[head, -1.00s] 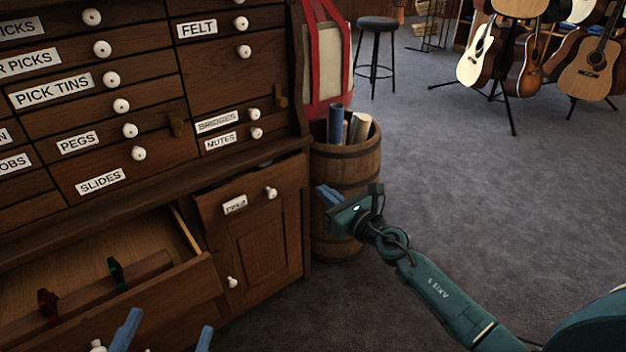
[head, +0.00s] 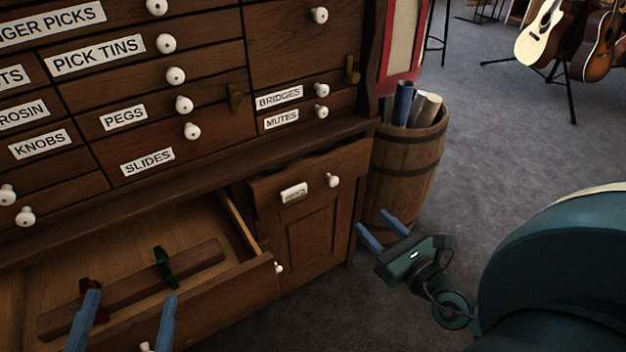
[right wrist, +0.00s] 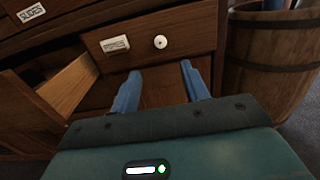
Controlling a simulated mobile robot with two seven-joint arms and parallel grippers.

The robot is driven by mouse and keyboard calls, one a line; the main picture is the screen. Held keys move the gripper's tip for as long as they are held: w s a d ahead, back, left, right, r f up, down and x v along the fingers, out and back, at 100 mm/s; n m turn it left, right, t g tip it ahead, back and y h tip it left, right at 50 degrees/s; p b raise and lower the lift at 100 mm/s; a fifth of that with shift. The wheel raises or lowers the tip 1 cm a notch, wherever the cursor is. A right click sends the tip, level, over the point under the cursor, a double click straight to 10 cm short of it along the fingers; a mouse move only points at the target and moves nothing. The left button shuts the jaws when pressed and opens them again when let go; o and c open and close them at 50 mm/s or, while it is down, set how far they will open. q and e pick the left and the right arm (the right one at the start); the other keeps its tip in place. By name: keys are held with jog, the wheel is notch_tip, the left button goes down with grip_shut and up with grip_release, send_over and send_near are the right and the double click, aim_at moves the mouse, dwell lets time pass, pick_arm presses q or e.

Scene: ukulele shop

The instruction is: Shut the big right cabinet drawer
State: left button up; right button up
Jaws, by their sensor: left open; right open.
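A big wooden drawer (head: 232,302) stands pulled open low in the cabinet, at the lower left of the head view. Its side wall also shows at the left of the right wrist view (right wrist: 68,86). A white knob (head: 145,347) on its front shows at the bottom edge, partly cut off. My left gripper (head: 130,303) is open, its two blue fingers in front of the drawer front, with the knob between them in the picture. Contact cannot be told. My right gripper (head: 374,221) is open and empty, in front of the barrel and right of the cabinet door; its fingers also show in the right wrist view (right wrist: 160,72).
Inside the drawer lies a wooden bar (head: 130,288) with a green piece (head: 164,266) and a red piece (head: 92,292). Right of it are a small labelled drawer (head: 345,160) and a cabinet door (head: 312,235). A barrel (head: 405,170) holds rolls. Carpet (head: 490,120) is clear behind.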

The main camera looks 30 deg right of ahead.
aim_at(335, 184)
jog(key=w, duration=0.8)
jog(key=w+a, duration=0.1)
jog(key=w, duration=0.3)
jog(key=shift+w+p, duration=0.3)
jog(key=shift+w, duration=0.05)
jog(key=shift+c, duration=0.5)
grip_shut()
